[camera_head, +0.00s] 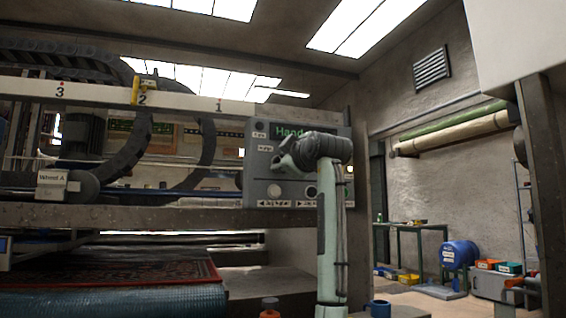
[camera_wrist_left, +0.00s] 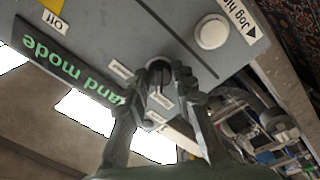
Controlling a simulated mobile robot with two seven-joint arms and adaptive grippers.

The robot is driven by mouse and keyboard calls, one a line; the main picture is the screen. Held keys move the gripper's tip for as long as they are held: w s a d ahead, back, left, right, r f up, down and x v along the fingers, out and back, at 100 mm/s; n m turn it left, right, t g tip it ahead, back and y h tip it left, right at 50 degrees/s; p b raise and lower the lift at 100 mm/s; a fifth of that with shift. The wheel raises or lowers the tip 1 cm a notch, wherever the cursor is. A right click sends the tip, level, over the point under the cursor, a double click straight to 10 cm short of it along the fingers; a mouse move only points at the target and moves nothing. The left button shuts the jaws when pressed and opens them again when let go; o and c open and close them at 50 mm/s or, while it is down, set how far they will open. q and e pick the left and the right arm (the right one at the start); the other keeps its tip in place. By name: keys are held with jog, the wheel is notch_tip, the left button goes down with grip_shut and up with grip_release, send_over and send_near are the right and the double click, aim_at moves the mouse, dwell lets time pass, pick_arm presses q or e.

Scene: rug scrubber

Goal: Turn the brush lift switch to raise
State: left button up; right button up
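A grey control panel (camera_head: 262,165) carries a green-lit display reading "Hand…"; in the left wrist view the display (camera_wrist_left: 62,68) shows "…and mode". My left gripper (camera_head: 284,160) is at the panel's front, its arm rising from below. In the left wrist view the two fingers of the left gripper (camera_wrist_left: 160,88) stand apart on either side of a small dark rotary switch (camera_wrist_left: 158,70) with small pale labels around it. Whether both fingertips touch the switch I cannot tell. The label text there is too small to read. In the head view the switch is hidden behind my gripper. My right gripper is not in view.
A white round button (camera_wrist_left: 211,32) beside a "Jog" label sits on the same panel. A machine frame beam (camera_head: 130,215) runs left, with a patterned rug (camera_head: 130,268) below it. A blue drum (camera_head: 458,254) and a green table (camera_head: 410,228) stand at the back right.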

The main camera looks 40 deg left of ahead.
pick_arm(q)
jog(key=o, duration=0.4)
jog(key=shift+o, duration=0.2)
jog(key=v, duration=1.2)
jog(key=shift+f, duration=0.1)
